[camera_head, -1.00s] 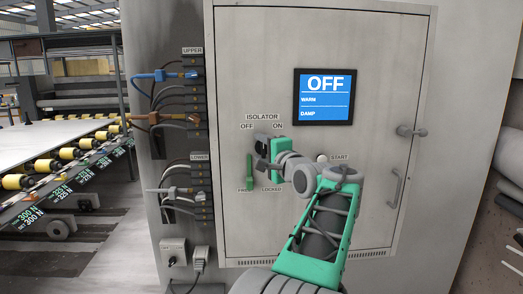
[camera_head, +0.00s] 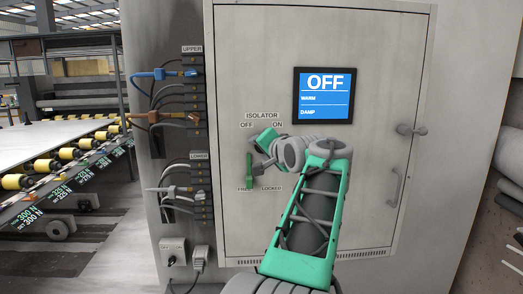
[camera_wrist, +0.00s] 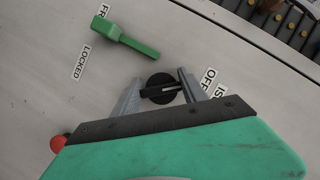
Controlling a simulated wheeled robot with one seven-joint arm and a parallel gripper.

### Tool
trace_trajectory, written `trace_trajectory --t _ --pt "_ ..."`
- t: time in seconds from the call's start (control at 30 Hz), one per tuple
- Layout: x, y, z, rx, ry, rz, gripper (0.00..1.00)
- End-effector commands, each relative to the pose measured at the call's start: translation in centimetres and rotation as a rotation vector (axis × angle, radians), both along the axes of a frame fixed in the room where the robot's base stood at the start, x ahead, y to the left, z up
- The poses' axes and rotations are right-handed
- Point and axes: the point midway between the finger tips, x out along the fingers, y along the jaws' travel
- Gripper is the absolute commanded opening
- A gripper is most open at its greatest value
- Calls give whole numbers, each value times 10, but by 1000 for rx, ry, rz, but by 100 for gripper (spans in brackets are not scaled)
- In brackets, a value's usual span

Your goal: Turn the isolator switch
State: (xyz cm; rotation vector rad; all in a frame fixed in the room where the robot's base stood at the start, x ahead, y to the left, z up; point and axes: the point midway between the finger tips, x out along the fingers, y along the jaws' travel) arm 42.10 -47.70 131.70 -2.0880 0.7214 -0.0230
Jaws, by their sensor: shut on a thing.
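The isolator switch is a round black knob (camera_wrist: 158,82) with a dark bar across it, on the cabinet door. In the wrist view my gripper (camera_wrist: 160,91) has one finger at each end of the bar and is shut on it. In the head view my gripper (camera_head: 257,141) is tilted in front of the switch, below the OFF and ON labels, and hides the knob. A green lever (camera_head: 250,172) sits just below, its lower end by the FREE label; it also shows in the wrist view (camera_wrist: 124,37). The screen (camera_head: 324,96) reads OFF, WARM, DAMP.
Cable plugs (camera_head: 178,74) line the cabinet's left side in upper and lower groups. A door handle (camera_head: 394,187) and a latch (camera_head: 411,131) are at the door's right. A red round part (camera_wrist: 57,144) shows at the wrist view's lower left. A roller conveyor stands far left.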

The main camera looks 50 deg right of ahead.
Motion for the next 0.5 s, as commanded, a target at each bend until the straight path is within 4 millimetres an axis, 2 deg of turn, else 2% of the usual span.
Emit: trace_trajectory --t 0.47,0.5 --pt "0 0 -1 -9 11 0 10" --pt "0 0 -1 -9 11 0 53"
